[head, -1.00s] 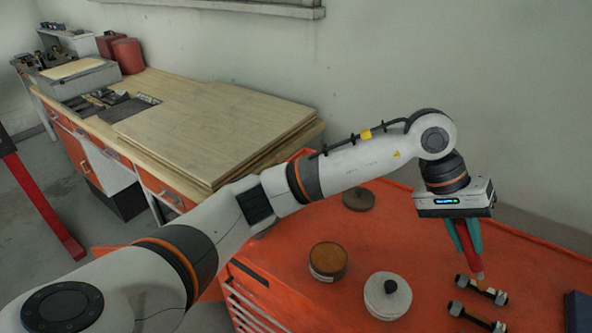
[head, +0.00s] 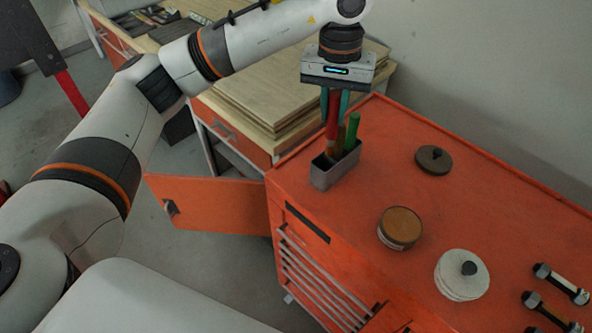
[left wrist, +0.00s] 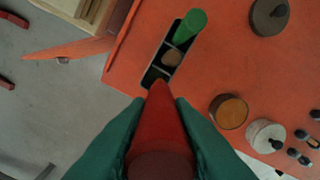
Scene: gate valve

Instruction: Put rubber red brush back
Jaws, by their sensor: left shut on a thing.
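The red brush (head: 332,118) is held upright in my left gripper (head: 335,104), whose teal fingers are shut on it. It is at the grey metal holder (head: 338,172) near the left end of the red cabinet top. In the left wrist view the red brush (left wrist: 160,125) points down at the near end of the holder (left wrist: 152,72); I cannot tell whether its tip is inside. A green-handled tool (head: 352,130) and a brown-handled one (head: 340,138) stand in the holder. The right gripper is not in view.
On the red cabinet (head: 320,220) stand a dark round lid (head: 433,160), a brown-topped tin (head: 400,227), a white round container (head: 461,275) and bolts (head: 560,283). An open orange door (head: 210,203) sticks out left. A workbench with boards (head: 260,105) is behind.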

